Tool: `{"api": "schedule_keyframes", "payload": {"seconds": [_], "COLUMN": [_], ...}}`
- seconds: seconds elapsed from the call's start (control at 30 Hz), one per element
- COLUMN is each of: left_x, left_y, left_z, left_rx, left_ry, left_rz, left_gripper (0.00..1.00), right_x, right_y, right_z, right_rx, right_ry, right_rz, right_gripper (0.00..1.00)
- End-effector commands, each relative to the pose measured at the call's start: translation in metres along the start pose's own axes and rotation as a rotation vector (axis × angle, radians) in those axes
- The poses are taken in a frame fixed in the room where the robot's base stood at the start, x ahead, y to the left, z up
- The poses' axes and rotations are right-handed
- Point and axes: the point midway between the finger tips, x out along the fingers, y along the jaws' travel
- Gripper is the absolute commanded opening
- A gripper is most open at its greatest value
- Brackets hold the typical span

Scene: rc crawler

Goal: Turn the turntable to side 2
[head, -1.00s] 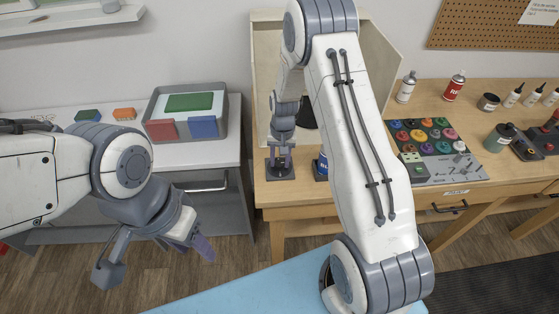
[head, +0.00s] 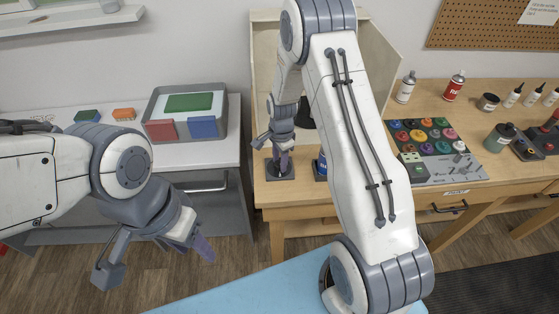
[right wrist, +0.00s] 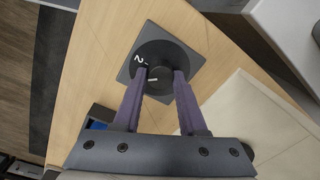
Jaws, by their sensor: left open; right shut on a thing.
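A small dark control with a square base plate (head: 271,174) sits on the bench in front of the spray booth. In the right wrist view its base (right wrist: 193,60) carries a round dial with a white "2" (right wrist: 138,58) and a central knob (right wrist: 158,82) with a white line. My right gripper (right wrist: 160,76) is shut on the knob, one finger on each side; it also shows in the head view (head: 282,160). The white line lies away from the "2". A dark round thing in the booth (head: 306,116), perhaps the turntable, is mostly hidden by my right arm. My left gripper (head: 155,260) is open and empty.
The booth wall (head: 375,60) rises behind. Several paint pots (head: 422,133) and a grey panel are further right. A tray (head: 152,108) lies on the left cabinet.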

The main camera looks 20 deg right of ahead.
Motion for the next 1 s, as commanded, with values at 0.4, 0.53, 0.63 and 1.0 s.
{"api": "schedule_keyframes", "payload": {"seconds": [0.4, 0.53, 0.63, 1.0], "left_x": [0.01, 0.014, 0.017, 0.021], "left_y": [-0.001, -0.001, -0.001, -0.002], "left_z": [0.001, 0.001, 0.001, 0.001], "left_rx": [0.001, 0.001, 0.001, 0.001], "left_ry": [0.0, 0.0, 0.0, 0.0], "left_rz": [0.0, 0.0, 0.0, 0.0], "left_gripper": [0.5, 0.5, 0.5, 0.5], "right_x": [0.0, 0.0, 0.0, -0.001], "right_y": [-0.002, -0.002, -0.002, -0.002], "right_z": [0.0, 0.0, 0.0, 0.001], "right_rx": [0.38, 0.479, 0.541, 0.673], "right_ry": [0.019, 0.024, 0.027, 0.032], "right_rz": [-0.007, -0.008, -0.007, -0.007], "right_gripper": [0.0, 0.0, 0.0, 0.0]}}
